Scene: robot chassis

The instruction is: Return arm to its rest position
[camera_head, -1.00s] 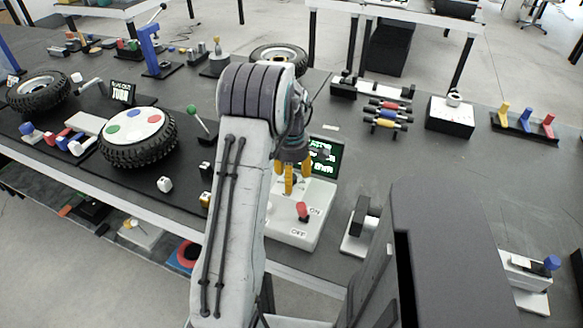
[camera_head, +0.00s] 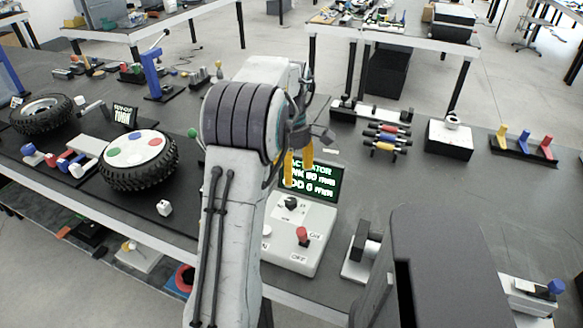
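My arm rises through the middle of the view, with grey links and a ribbed dark joint. My gripper (camera_head: 298,170) hangs from its end, with two yellow fingertips a little apart and nothing visible between them. It appears in front of a green-lit screen (camera_head: 320,182) on a white control box (camera_head: 305,253). The box carries a dark dial (camera_head: 291,203) and a red switch (camera_head: 302,236) between ON and OFF labels. The gripper looks clear of the box. The arm hides the box's left side and part of the screen.
Right of the box are a small black-and-white fixture (camera_head: 362,250), a rack of coloured rods (camera_head: 386,138) and a white-topped box (camera_head: 449,138). Other tables stand behind.

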